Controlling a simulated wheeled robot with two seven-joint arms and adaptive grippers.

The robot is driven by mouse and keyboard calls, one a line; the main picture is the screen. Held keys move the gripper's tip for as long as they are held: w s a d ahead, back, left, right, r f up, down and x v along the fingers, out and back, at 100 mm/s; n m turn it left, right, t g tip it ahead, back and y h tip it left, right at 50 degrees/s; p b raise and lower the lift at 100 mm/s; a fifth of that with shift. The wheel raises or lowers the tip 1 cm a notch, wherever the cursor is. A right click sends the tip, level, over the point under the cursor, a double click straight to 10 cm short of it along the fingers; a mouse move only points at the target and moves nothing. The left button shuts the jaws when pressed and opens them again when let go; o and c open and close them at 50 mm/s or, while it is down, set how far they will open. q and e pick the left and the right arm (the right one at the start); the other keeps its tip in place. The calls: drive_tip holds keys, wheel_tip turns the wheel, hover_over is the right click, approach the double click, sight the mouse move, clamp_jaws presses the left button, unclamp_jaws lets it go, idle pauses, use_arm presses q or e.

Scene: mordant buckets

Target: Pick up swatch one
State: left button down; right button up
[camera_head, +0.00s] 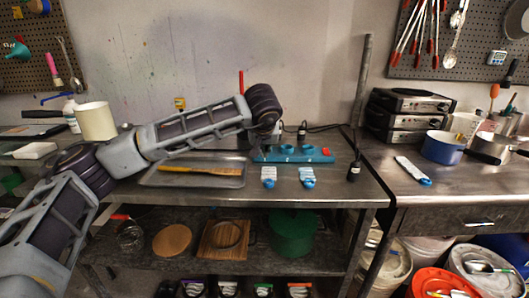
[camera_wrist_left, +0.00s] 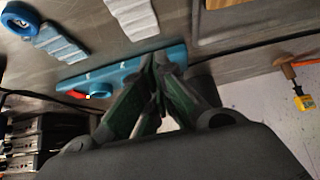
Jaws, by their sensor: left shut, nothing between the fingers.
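Two pale swatches with blue ring tags lie side by side on the metal table, a left one (camera_head: 268,174) and a right one (camera_head: 307,173). I cannot tell which is swatch one. They also show in the left wrist view, one nearer the left (camera_wrist_left: 60,45) and one at the top (camera_wrist_left: 133,18). A blue rack (camera_head: 315,155) lies just behind them, also in the wrist view (camera_wrist_left: 112,76). My left gripper (camera_head: 266,148) is at the rack's left end, apart from the swatches; its fingertips (camera_wrist_left: 157,58) are shut and empty. My right gripper is not in view.
A metal tray (camera_head: 228,181) with a yellow-brown strip lies left of the swatches. Another pale strip with a blue end (camera_head: 412,170) lies on the right counter, near a blue pot (camera_head: 442,149). The table's front is clear.

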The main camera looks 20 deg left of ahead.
sight(269, 176)
use_arm(q)
drive_tip(key=b+x, duration=0.1)
drive_tip(key=x, duration=0.6)
drive_tip(key=shift+w+f+b, duration=0.2)
drive_tip(key=shift+f+b, duration=0.1)
drive_tip(key=shift+f, duration=0.05)
drive_tip(key=shift+w+a+f, duration=0.2)
drive_tip(key=shift+w+f, duration=0.2)
drive_tip(key=shift+f, duration=0.05)
drive_tip(key=shift+w+f, duration=0.1)
drive_tip(key=shift+f, duration=0.05)
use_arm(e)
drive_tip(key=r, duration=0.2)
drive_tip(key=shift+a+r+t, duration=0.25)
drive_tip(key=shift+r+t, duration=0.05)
